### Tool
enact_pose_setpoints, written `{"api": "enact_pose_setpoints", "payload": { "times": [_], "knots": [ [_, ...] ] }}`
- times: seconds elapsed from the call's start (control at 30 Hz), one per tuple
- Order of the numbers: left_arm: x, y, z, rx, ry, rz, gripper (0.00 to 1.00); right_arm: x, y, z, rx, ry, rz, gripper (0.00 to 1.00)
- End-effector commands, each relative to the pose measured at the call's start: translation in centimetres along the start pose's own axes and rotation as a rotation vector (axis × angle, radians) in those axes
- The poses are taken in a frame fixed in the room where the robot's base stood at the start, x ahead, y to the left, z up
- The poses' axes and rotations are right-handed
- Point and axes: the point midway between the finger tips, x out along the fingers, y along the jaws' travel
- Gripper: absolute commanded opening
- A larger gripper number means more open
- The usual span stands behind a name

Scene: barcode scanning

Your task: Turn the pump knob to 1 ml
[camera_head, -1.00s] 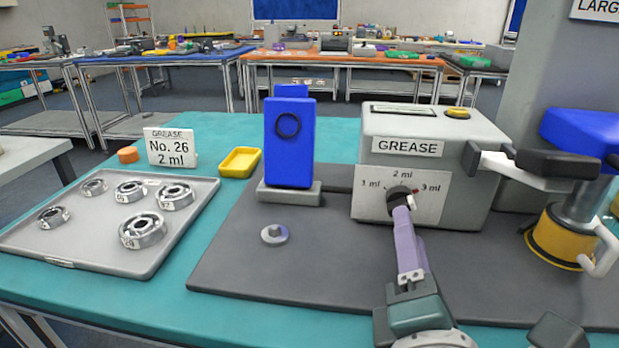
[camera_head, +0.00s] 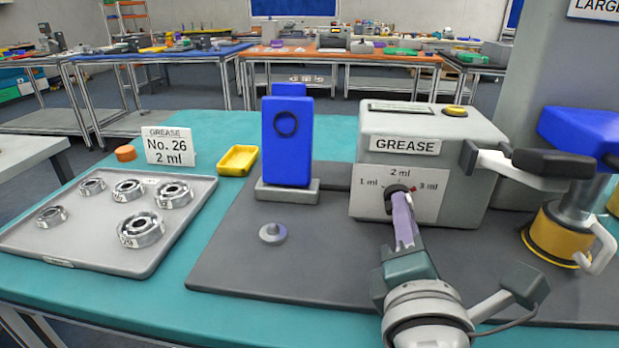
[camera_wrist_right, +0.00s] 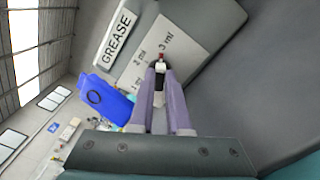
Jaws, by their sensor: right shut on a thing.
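The pump is a grey box (camera_head: 485,140) labelled GREASE, with a white dial plate (camera_head: 435,205) marked 1 ml, 2 ml and 3 ml. Its dark knob (camera_head: 392,190) sits low in the middle of the plate, mostly covered by my fingers. A red mark shows just right of the knob, on the 3 ml side. My right gripper (camera_head: 401,198) is shut on the knob. In the right wrist view, the fingertips (camera_wrist_right: 160,72) close around the knob's light part, with its red tip near 3 ml. My left gripper is not in view.
A blue device (camera_head: 287,150) stands left of the pump, with a small grey knobbed part (camera_head: 273,233) on the dark mat (camera_head: 290,270). A tray (camera_head: 85,245) holds several bearings. A lever press with a yellow base (camera_head: 553,240) stands at the right.

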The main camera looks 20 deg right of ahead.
Motion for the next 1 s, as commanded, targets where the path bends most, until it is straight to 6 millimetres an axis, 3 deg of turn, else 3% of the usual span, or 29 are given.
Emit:
{"api": "enact_pose_setpoints", "payload": {
  "times": [0.63, 1.0],
  "knots": [
    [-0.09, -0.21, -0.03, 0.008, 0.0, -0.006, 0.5, -0.02, 0.06, 0.01, -0.029, 0.0, 0.0, 0.0],
    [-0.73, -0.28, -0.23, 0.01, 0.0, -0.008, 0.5, -0.01, 0.22, 0.04, -0.262, 0.001, 0.0, 0.0]
  ]
}}
